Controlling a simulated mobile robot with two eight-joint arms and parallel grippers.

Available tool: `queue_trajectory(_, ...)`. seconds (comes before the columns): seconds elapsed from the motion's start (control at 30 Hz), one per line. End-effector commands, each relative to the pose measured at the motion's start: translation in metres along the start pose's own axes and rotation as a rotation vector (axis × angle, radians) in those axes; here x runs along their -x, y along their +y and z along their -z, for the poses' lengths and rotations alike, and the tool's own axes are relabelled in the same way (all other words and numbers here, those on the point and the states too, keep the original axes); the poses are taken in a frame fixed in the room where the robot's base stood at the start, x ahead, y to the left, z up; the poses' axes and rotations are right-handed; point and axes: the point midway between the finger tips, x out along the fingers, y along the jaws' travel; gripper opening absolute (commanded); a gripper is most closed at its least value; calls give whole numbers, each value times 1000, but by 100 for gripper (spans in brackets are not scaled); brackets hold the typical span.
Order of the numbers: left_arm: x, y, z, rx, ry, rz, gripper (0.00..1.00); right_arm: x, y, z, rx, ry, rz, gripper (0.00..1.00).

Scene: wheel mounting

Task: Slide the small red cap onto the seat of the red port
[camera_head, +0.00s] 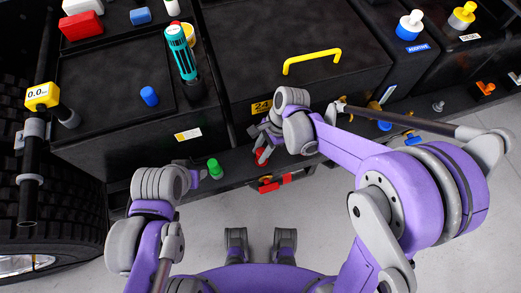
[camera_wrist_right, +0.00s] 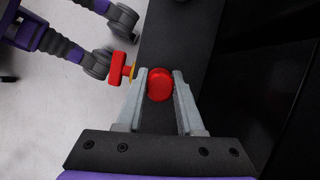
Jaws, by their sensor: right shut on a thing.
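The small red cap (camera_wrist_right: 160,84) is round and sits between the fingertips of my right gripper (camera_wrist_right: 161,88) in the right wrist view. The gripper is shut on it, above a dark ledge. In the head view a sliver of the cap (camera_head: 262,155) shows beside the right gripper (camera_head: 258,150), over the front edge of the dark chassis. I cannot pick out the seat of the red port; it may be hidden under the cap or the gripper. My left gripper (camera_head: 199,174) is near a green cap, its fingers partly hidden by its wrist.
A red handle with a yellow ring (camera_wrist_right: 118,68) sticks out from the ledge close beside the right gripper; it also shows in the head view (camera_head: 271,184). A green cap (camera_head: 214,168) stands to the left. A dark box with a yellow handle (camera_head: 312,58) rises behind.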

Motion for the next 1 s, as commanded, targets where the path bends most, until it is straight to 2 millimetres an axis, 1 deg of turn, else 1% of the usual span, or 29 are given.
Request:
queue_trajectory(0.57,-14,0,-9,0,-5,0,50,-17,0,7,0,0,0,0)
queue_trajectory(0.97,-13,0,-8,0,-5,0,50,-16,0,7,0,0,0,0)
queue_trajectory(1.0,-13,0,-8,0,-5,0,50,-16,0,7,0,0,0,40)
